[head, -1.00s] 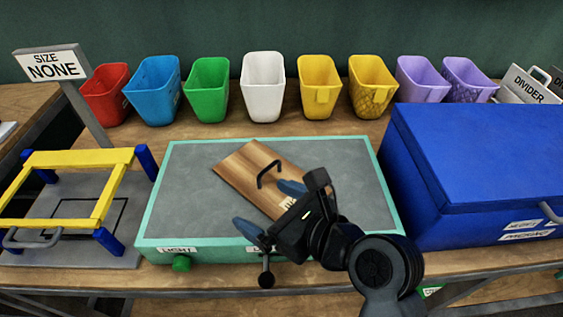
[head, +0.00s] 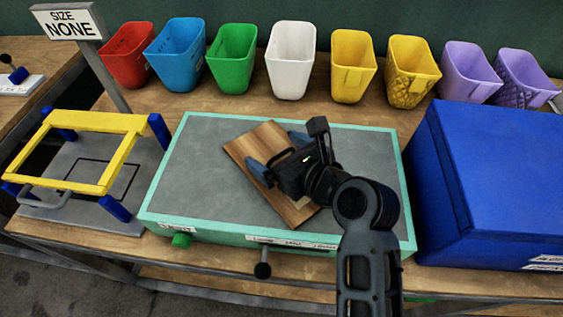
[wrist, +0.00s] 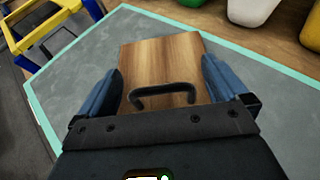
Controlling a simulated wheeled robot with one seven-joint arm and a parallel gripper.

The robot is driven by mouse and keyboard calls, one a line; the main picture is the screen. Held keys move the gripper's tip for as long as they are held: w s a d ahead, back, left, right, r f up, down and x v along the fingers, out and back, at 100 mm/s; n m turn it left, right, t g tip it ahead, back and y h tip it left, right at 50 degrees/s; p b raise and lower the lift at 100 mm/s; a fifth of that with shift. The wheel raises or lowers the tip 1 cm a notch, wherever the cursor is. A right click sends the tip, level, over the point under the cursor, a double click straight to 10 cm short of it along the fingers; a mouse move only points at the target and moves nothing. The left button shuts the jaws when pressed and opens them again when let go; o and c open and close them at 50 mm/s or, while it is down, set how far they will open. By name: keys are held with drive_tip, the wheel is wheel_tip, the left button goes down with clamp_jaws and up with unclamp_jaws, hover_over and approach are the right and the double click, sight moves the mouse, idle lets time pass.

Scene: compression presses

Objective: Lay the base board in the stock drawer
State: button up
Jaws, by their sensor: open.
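The base board is a brown wooden board (head: 250,142) lying at an angle on the grey top of the teal-edged station (head: 200,165). In the wrist view the board (wrist: 165,58) has a dark bar handle (wrist: 163,96) on its top. My gripper (head: 275,156) is over the board. In the wrist view its blue fingers (wrist: 160,85) are apart, one on each side of the handle; I cannot tell whether they touch the board. In the head view the gripper hides the handle and part of the board. I cannot make out a stock drawer.
A yellow frame on blue posts (head: 100,122) stands at the left, by a sign reading SIZE NONE (head: 70,22). A big blue box (head: 500,170) stands close at the right. Several coloured bins (head: 292,60) line the back.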

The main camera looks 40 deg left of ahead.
drive_tip(key=shift+a+f, duration=0.15)
drive_tip(key=shift+a, duration=0.25)
drive_tip(key=c, duration=1.1)
